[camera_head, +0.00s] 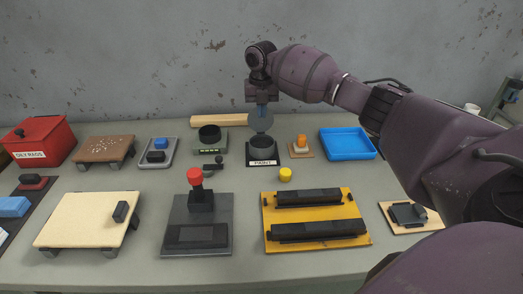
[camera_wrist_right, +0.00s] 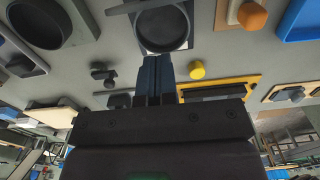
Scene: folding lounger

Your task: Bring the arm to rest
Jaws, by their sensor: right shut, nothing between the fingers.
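My right arm comes in from the right and reaches to the back of the workbench in the head view. Whether the fingers touch the lid is unclear. In the right wrist view the closed blue-grey fingers (camera_wrist_right: 154,78) lie just below the pot's round dark opening (camera_wrist_right: 163,30). My left gripper is not in view.
A blue tray (camera_head: 347,144) and an orange-knobbed block (camera_head: 300,145) stand right of the pot. A dark cup fixture (camera_head: 209,134) stands left. In front are a red-knobbed lever (camera_head: 195,178), a yellow knob (camera_head: 285,175) and a yellow board (camera_head: 318,238). A red bin (camera_head: 40,138) is far left.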

